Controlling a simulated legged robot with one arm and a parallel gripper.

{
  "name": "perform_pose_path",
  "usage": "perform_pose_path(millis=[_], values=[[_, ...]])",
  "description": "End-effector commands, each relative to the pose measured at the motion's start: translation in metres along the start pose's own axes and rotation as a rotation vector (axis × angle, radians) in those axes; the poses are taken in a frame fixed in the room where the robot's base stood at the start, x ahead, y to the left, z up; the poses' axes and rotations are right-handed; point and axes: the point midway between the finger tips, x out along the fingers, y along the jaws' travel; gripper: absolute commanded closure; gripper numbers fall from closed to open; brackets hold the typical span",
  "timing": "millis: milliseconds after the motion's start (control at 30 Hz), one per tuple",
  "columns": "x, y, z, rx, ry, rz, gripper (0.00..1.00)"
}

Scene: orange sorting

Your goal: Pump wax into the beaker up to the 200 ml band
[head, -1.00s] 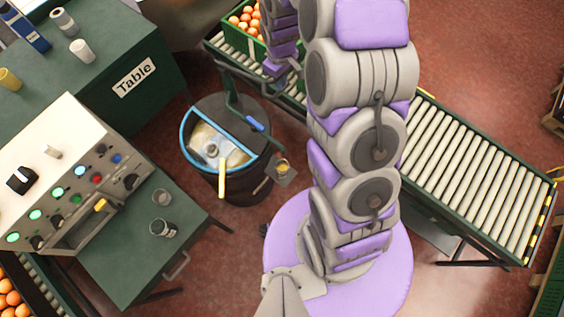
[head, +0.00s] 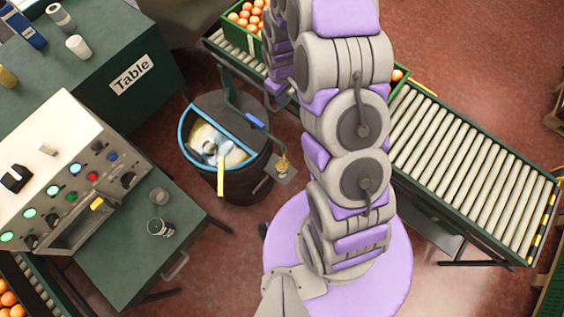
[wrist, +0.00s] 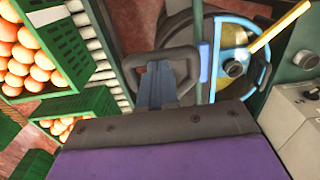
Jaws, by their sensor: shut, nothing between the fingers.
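The wax drum (head: 232,188) stands mid-floor with a blue-rimmed half-open top and pale contents. Its pump lever with a blue grip (head: 254,121) rises at its right side. A small vessel with amber contents (head: 283,169), apparently the beaker, sits on a grey plate beside the drum; its band and fill level are too small to read. In the wrist view my gripper (wrist: 158,72) is shut and empty, left of the blue grip (wrist: 204,62) and apart from it in the picture. In the head view my arm hides most of the gripper.
A control panel (head: 70,180) and two glass vessels (head: 159,196) (head: 160,228) are on the left bench. A yellow-handled tool (head: 221,180) leans in the drum. A roller conveyor (head: 470,170) runs behind my arm; a green orange crate (head: 240,30) stands on it.

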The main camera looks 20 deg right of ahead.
Motion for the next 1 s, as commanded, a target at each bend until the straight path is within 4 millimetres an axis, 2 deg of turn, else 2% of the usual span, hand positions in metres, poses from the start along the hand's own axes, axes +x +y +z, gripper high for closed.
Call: perform_pose_path(millis=[400,567,667,1000], values=[[0.055,-0.001,0.001,0.000,-0.003,-0.002,1.00],[0.047,0.000,0.000,0.000,0.001,0.000,1.00],[0.035,0.000,0.000,0.000,0.002,0.001,1.00],[-0.027,0.000,-0.001,-0.001,0.003,0.002,1.00]])
